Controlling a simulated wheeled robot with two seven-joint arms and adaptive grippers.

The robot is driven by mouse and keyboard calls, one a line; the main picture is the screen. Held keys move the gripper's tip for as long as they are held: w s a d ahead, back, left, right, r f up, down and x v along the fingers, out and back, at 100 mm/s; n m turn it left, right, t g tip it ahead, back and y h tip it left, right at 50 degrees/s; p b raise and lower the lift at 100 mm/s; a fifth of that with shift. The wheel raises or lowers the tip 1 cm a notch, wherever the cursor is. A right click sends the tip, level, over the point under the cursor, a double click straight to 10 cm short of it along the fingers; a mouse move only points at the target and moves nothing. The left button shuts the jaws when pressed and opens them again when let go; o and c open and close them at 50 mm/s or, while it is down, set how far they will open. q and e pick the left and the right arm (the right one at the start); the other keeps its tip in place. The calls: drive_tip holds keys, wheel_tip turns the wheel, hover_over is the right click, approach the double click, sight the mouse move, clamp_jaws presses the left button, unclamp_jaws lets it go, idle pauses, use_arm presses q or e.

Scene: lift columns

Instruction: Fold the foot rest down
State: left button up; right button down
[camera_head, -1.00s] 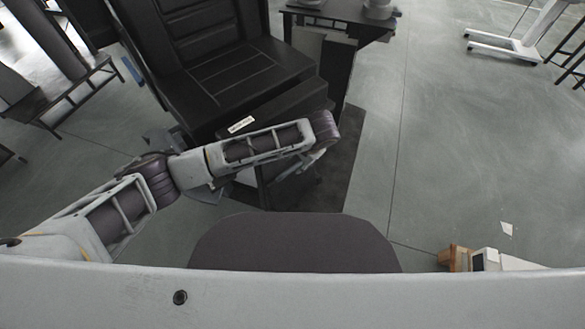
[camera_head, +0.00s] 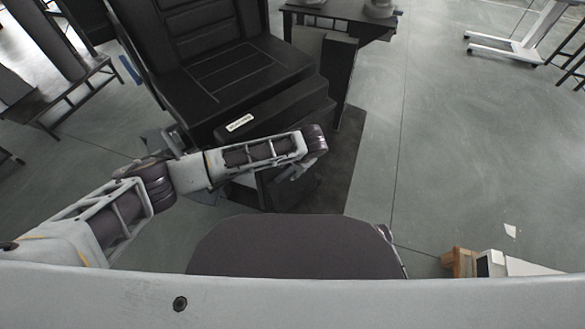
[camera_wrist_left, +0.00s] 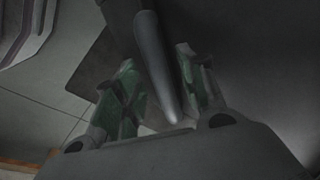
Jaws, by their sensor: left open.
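A black padded chair (camera_head: 232,75) stands ahead of me in the head view, with a white label on its dark front face. The foot rest is hard to tell apart from the dark parts low at the chair's front, partly hidden behind my left arm. My left gripper (camera_head: 292,172) is low in front of the chair, mostly hidden under the forearm. In the left wrist view its two green-padded fingers (camera_wrist_left: 160,88) are apart. A smooth grey bar (camera_wrist_left: 154,60) runs between them in the picture; contact cannot be told. My right gripper is not seen.
A dark table (camera_head: 335,17) stands behind the chair on the right. A bench (camera_head: 75,95) is at the left. A small wooden and white item (camera_head: 480,262) is at the lower right. The grey floor on the right is largely clear.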

use_arm(q)
clamp_jaws()
idle(0.3)
drive_tip(key=shift+s, duration=0.1)
idle(0.4)
